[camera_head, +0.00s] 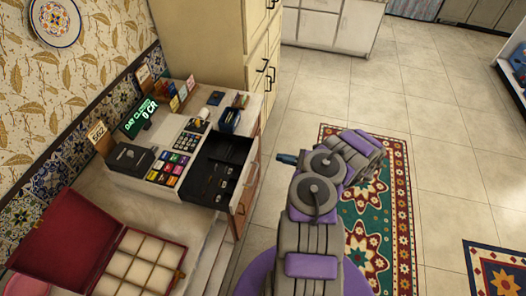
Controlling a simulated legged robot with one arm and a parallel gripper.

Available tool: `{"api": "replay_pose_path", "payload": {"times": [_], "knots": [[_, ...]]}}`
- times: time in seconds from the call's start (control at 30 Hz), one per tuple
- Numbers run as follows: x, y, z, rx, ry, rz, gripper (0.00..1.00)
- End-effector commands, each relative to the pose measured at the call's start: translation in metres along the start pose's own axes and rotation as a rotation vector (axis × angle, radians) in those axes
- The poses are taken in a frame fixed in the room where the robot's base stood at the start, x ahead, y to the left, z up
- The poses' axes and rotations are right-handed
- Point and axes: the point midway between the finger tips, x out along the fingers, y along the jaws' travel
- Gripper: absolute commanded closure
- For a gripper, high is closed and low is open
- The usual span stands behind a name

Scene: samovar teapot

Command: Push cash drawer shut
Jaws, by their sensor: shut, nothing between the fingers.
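The cash drawer (246,185) is pulled out from the counter unit toward the right. Its black inside shows, with a few small items in it, and its pale front faces the floor side. A small dark knob sits on that front. My gripper (286,158) shows as a small blue-grey tip at the left of my grey and purple arm. It looks shut and empty, to the right of the drawer front with a gap between them. My own arm joints hide most of the gripper.
The counter (190,118) holds a green-lit display (138,118), a keypad and colourful small packs. An open red box (75,240) with pale compartments lies at lower left. A cream cabinet (215,45) stands behind. A patterned rug (400,215) covers the tiled floor at right.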

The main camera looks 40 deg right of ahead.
Motion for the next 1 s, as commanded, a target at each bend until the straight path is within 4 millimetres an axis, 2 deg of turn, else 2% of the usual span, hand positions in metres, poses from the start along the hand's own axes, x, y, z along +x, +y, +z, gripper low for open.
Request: {"api": "replay_pose_path", "payload": {"times": [0.17,0.4,0.6,0.8,1.0], "knots": [[0.020,0.003,0.001,-0.001,0.000,0.002,1.00],[0.071,0.012,0.003,-0.008,0.006,0.004,1.00],[0.108,0.010,0.002,-0.008,0.007,0.004,1.00],[0.132,0.006,0.001,-0.005,0.005,0.001,1.00],[0.142,0.006,0.002,-0.005,0.005,0.000,1.00]]}}
